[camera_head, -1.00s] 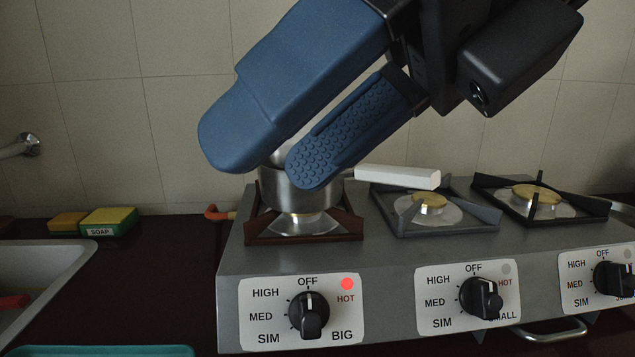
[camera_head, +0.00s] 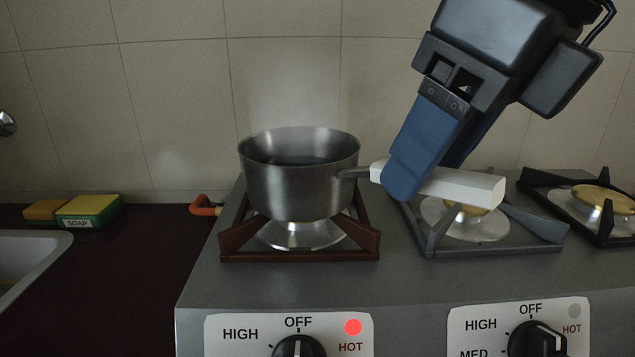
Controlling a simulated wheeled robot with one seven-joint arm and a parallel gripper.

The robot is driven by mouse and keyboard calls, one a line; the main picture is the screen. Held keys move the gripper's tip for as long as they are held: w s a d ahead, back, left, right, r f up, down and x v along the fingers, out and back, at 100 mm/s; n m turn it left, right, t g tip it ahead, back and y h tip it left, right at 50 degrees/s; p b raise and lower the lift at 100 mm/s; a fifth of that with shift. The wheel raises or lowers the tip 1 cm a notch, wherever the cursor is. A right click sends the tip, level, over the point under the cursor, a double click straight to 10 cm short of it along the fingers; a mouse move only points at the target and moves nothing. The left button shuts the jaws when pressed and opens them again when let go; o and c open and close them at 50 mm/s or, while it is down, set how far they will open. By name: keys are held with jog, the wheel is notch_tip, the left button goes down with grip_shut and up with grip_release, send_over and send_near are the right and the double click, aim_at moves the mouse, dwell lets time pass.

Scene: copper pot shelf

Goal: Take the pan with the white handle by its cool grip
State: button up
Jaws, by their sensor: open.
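A steel pan (camera_head: 298,185) stands upright on the left burner in the head view. Its white handle (camera_head: 464,188) points right, over the middle burner. My gripper (camera_head: 420,180) is open, with its blue fingers at the handle's left part. The near finger is in front of the handle and covers a piece of it. The other finger is mostly hidden behind the near one. I cannot tell whether either finger touches the handle.
The left burner's grate (camera_head: 300,255) is dark red, and its knob panel (camera_head: 290,335) has a lit red HOT light (camera_head: 353,327). The middle grate (camera_head: 480,235) and right grate (camera_head: 590,205) are empty. Sponges and soap (camera_head: 88,211) lie at left beside the sink (camera_head: 25,258).

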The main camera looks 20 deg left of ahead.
aim_at(344, 178)
jog(key=shift+x, duration=1.9)
jog(key=shift+c, duration=0.3)
grip_shut()
